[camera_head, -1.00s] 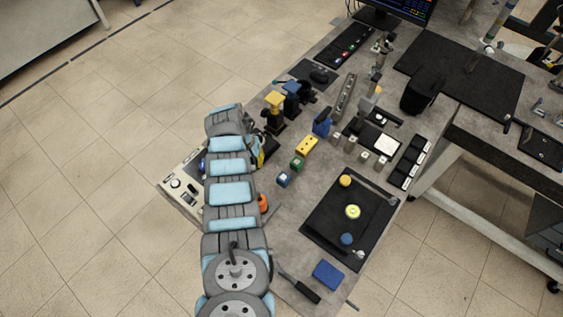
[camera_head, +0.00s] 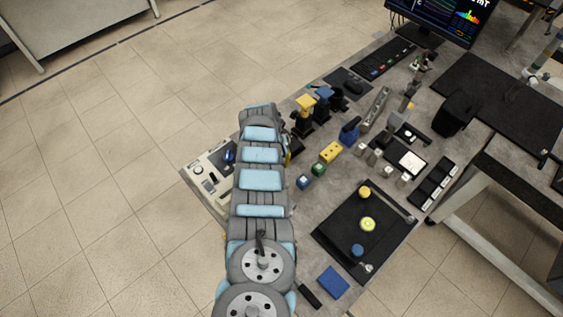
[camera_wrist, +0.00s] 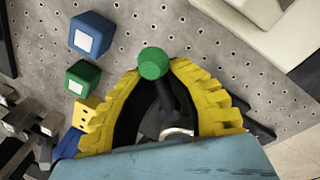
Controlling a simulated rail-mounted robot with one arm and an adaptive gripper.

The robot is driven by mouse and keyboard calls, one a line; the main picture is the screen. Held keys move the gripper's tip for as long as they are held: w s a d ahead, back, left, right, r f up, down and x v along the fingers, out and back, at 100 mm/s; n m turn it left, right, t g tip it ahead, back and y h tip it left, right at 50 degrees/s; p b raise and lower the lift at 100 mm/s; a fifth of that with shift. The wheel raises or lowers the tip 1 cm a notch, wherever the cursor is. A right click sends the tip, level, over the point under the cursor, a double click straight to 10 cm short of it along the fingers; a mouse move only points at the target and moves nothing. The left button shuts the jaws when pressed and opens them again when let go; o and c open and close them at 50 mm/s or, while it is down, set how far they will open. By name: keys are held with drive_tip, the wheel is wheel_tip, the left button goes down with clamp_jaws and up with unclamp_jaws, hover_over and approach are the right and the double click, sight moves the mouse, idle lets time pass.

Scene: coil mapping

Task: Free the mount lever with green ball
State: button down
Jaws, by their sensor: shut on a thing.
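The lever's green ball (camera_wrist: 153,63) shows in the wrist view on top of a dark stem (camera_wrist: 166,97). My gripper (camera_wrist: 160,72) has two yellow ribbed fingers, one on each side of the ball and stem. Its tips close in at the ball, and it is shut on the lever. The ball sticks out just past the tips. The lower stem and the mount are partly hidden by my fingers and a blue-grey part at the bottom. In the head view, my arm covers the lever and most of the gripper.
A blue cube (camera_wrist: 92,35), a green cube (camera_wrist: 82,77) and a yellow block (camera_wrist: 88,115) stand left of my gripper on the perforated grey tabletop (camera_wrist: 215,70). A black tray (camera_head: 340,235) with coloured round pieces lies to the right in the head view. A monitor stands at the back.

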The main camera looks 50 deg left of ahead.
drive_tip(key=c, duration=1)
unclamp_jaws()
drive_tip(key=shift+r, duration=0.15)
drive_tip(key=r, duration=0.3)
drive_tip(key=s+a+r, duration=0.1)
drive_tip(key=r, duration=0.7)
drive_tip(key=shift+s+a+r, duration=0.2)
drive_tip(key=shift+s+r, duration=0.05)
drive_tip(key=shift+s, duration=0.1)
